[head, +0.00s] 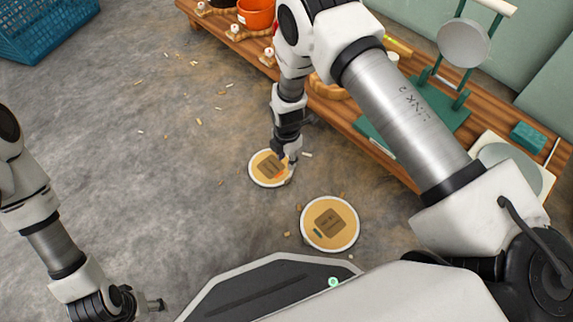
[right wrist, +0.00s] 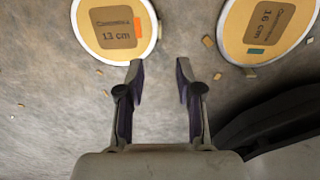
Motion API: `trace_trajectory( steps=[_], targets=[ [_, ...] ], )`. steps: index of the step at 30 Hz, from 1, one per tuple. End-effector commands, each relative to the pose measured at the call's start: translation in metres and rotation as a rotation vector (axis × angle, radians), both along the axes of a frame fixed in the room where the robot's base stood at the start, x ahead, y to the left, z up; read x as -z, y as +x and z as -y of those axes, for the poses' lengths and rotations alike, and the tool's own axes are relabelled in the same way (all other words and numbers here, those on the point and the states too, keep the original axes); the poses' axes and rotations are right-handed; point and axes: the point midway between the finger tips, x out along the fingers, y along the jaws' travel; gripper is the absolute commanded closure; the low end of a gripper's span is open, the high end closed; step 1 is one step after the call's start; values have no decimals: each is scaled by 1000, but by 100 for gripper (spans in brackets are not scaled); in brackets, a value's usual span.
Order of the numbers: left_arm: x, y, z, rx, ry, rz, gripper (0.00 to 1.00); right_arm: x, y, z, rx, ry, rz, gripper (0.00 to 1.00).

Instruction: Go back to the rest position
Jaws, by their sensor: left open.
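My left gripper (head: 155,304) is at the lower left in the head view, open and empty above bare floor. My right gripper (head: 286,158) is in the middle of the head view, in front of part of a round tan disc (head: 262,168) with a white rim. In the right wrist view the fingers of my right gripper (right wrist: 160,75) are spread apart with nothing between them. That disc (right wrist: 88,22) there bears a label reading 13 cm and an orange patch. A second disc (head: 321,241), labelled 16 cm with a teal patch (right wrist: 255,51), lies nearer to me.
A wooden bench (head: 349,119) runs along the right with an orange pot (head: 256,13), a green stand (head: 440,105) and small candles on it. A blue crate (head: 45,25) is at the far left. Wood chips litter the floor; the left middle is otherwise clear.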

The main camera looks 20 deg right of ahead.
Motion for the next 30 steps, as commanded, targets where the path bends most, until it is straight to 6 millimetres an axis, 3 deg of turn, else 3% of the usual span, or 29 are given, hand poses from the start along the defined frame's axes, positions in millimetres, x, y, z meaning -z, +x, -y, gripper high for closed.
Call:
trace_trajectory(
  steps=[17, 21, 23, 26, 30],
  targets=[
    [0, 0, 0, 1, 0, 0, 35, -1, 0, 0, 0, 0, -1, 64],
    [-26, -1, 0, 1, 0, -2, 35, -20, -6, 4, 12, 3, -15, 64],
    [-43, -1, 0, 2, 0, -2, 35, -29, -34, 13, 29, 3, -74, 64],
    [-69, -1, 0, 3, 0, -3, 35, -40, -101, 28, 84, -8, -172, 64],
    [-100, -2, 1, 7, 0, -6, 35, -66, -200, 46, 478, -60, -222, 64]
  ],
)
